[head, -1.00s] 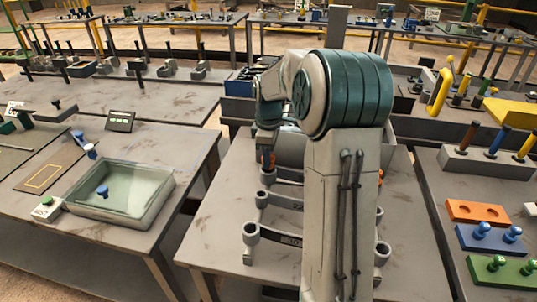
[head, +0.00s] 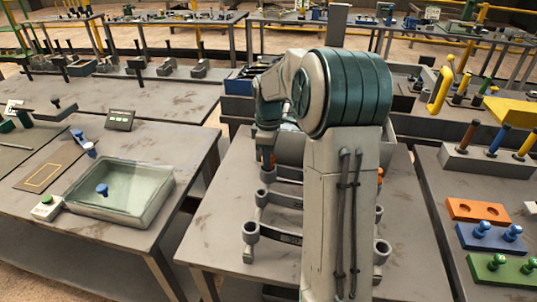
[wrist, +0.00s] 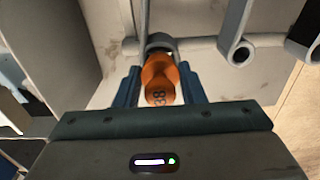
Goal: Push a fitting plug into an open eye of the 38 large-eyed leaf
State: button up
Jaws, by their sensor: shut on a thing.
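My gripper (wrist: 161,92) is shut on an orange plug (wrist: 160,72) in the wrist view, its blue fingers on either side. The plug carries a dark number that looks like 38. A grey leaf eye (wrist: 160,41) lies right at the plug's far end; I cannot tell whether the plug has entered it. In the head view my gripper (head: 266,157) is small, above the far left end of the rack of leaves, mostly hidden by my arm. Grey leaves with eyes at their ends, such as the near left eye (head: 251,231), lie below it. Their numbers are not clearly readable.
Another grey eye (wrist: 240,52) is close on the right in the wrist view. An orange spot (head: 380,172) shows at the rack's right side. A glass tray (head: 150,205) is on the left table; orange, blue and green blocks (head: 485,237) are on the right.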

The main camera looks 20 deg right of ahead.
jog(key=shift+f+b, duration=0.45)
jog(key=shift+f, duration=0.45)
jog(key=o, duration=1.4)
jog(key=shift+r, duration=0.15)
jog(key=shift+r+p, duration=2.85)
jog(key=shift+r, duration=0.6)
